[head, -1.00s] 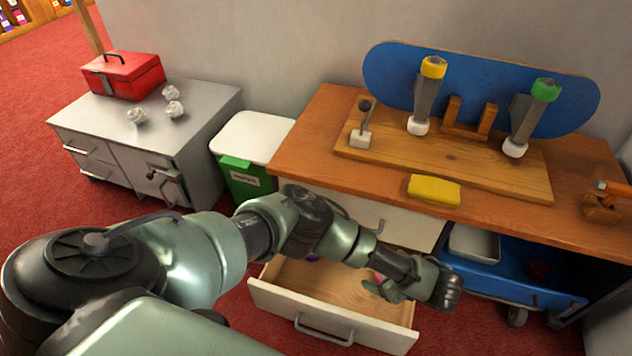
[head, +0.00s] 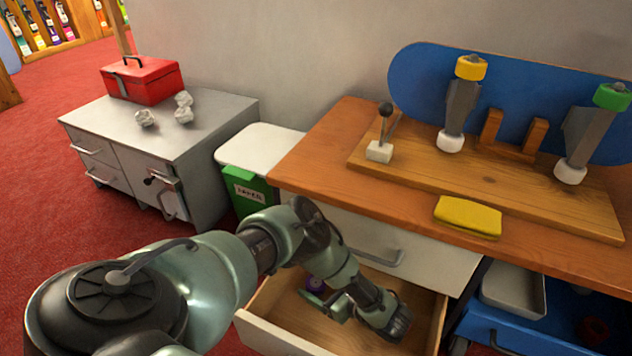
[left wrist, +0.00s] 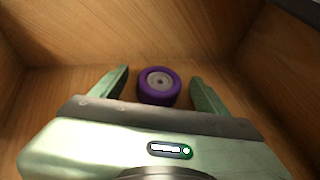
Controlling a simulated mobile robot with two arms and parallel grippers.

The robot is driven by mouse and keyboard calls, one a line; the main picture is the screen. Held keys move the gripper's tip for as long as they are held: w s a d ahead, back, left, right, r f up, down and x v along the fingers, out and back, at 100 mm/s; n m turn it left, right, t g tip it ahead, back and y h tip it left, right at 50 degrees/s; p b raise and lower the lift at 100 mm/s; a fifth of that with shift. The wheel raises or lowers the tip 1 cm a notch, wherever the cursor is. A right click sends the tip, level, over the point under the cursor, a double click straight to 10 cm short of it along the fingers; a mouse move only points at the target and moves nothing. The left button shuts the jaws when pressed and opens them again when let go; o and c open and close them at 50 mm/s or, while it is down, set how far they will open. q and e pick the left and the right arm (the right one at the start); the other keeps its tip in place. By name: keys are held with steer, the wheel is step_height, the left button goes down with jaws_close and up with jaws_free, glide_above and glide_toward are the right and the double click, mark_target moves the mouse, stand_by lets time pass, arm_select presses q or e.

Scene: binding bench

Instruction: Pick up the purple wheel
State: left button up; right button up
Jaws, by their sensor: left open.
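The purple wheel (head: 315,284) lies inside the open drawer, partly hidden by my left arm in the head view. In the left wrist view the purple wheel (left wrist: 159,86) sits between the two green fingers, with its pale hub facing up. My left gripper (head: 324,302) is inside the drawer, open, with a finger on each side of the wheel. A gap shows between the wheel and each finger (left wrist: 157,80). My right gripper is not in view.
The wooden drawer (head: 285,335) has walls close around my gripper. The workbench (head: 330,140) is above it, with a yellow cloth (head: 468,216) near its front edge. A green bin (head: 248,190) stands left of the bench, and a blue cart (head: 500,325) is at the right.

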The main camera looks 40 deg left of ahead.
arm_select(q)
steer(key=shift+a+f, duration=0.25)
steer(key=shift+a, duration=0.4)
steer(key=c, duration=1.4)
steer(key=shift+c, duration=0.2)
steer(key=shift+d+r, duration=0.1)
